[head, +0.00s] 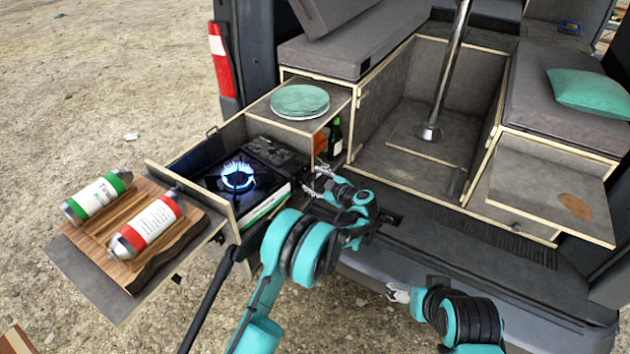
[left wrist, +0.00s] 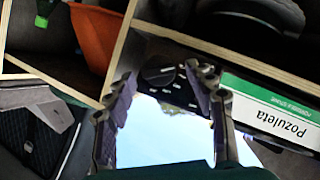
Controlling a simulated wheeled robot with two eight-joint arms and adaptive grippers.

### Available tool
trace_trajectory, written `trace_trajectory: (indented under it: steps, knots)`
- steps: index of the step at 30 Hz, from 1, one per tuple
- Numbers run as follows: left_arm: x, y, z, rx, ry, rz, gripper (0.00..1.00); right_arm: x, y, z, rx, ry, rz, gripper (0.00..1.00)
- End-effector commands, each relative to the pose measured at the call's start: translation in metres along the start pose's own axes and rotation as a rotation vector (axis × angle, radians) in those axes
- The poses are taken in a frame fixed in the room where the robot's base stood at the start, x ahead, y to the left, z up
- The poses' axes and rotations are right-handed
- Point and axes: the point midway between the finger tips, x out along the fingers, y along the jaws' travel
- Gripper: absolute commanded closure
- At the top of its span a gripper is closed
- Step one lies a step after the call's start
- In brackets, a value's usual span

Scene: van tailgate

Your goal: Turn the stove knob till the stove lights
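The stove (head: 262,155) sits in the pulled-out drawer, and a blue flame (head: 237,176) burns on its burner. The dark round stove knob (left wrist: 158,76) shows in the left wrist view, on a dark panel beside a green and white label. In the head view I cannot make the knob out. My left gripper (head: 318,184) is at the right end of the stove. Its two fingers (left wrist: 165,92) are apart, with the knob just beyond and between their tips; nothing shows held. My right gripper (head: 398,293) is low, near the bumper, away from the stove; its fingers are too small to read.
A wooden board (head: 185,230) with two canisters, one green-banded (head: 97,194) and one red-banded (head: 148,224), lies on the shelf left of the stove. Turquoise plates (head: 300,101) sit on the cabinet behind. A bottle (head: 335,138) and an orange item (left wrist: 97,45) stand in the cabinet opening.

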Motion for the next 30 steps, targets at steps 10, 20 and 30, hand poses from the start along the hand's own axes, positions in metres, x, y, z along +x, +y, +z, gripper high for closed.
trace_trajectory:
  steps: [10, 20, 30]
  knots:
    - [-0.034, 0.001, 0.001, 0.002, -0.001, 0.003, 0.46, 0.0, 0.0, 0.0, 0.0, 0.0, 0.0, 0.2]
    - [-0.101, 0.0, 0.001, 0.001, -0.001, 0.002, 0.46, 0.0, 0.0, 0.0, 0.0, 0.0, 0.0, 0.2]
    - [-0.12, 0.0, 0.0, 0.0, 0.0, -0.001, 0.46, 0.0, 0.0, 0.0, 0.0, 0.0, 0.0, 0.2]
